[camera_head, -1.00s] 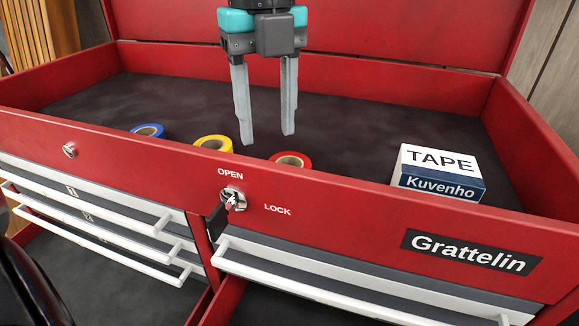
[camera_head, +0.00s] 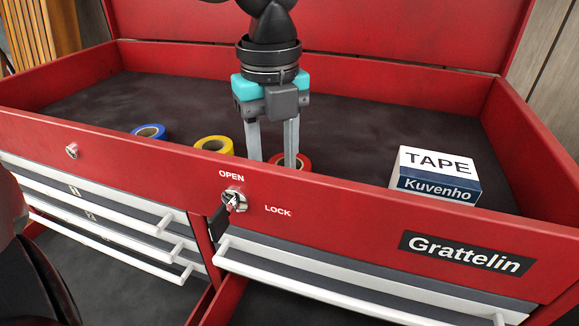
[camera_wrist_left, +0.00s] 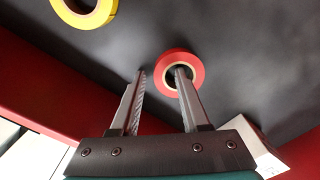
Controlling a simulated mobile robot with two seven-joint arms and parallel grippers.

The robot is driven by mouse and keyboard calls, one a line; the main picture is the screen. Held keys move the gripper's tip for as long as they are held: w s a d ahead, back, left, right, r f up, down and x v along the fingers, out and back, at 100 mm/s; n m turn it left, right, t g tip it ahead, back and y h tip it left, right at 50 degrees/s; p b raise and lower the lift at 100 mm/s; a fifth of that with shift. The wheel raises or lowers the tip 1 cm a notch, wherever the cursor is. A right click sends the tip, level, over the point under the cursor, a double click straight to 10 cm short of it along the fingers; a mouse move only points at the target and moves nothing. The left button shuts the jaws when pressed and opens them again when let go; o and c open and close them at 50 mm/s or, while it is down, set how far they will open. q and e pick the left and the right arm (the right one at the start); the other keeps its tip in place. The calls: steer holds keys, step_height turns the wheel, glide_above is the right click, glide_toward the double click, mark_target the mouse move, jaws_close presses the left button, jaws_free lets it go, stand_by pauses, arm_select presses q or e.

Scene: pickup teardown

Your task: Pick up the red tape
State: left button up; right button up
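The red tape (camera_head: 304,161) lies on the dark tray floor just behind the front wall of the red chest. It also shows in the left wrist view (camera_wrist_left: 197,64). My left gripper (camera_head: 272,158) is open and points down at it. In the left wrist view, the gripper (camera_wrist_left: 160,71) has one fingertip at the tape's central hole and the other outside the ring, to its left. Whether the first finger is inside the hole or above it I cannot tell. In the head view the front wall hides the tape's lower part. My right gripper is not in view.
A yellow tape (camera_head: 228,148) and a blue tape (camera_head: 150,129) lie to the left of the red one. A white and blue TAPE box (camera_head: 437,172) stands to the right. The red front wall (camera_head: 330,195) is close to the fingers. The tray floor behind is clear.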

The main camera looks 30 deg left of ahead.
arm_select(q)
jaws_close()
steer(key=shift+r, duration=0.15)
stand_by(0.4)
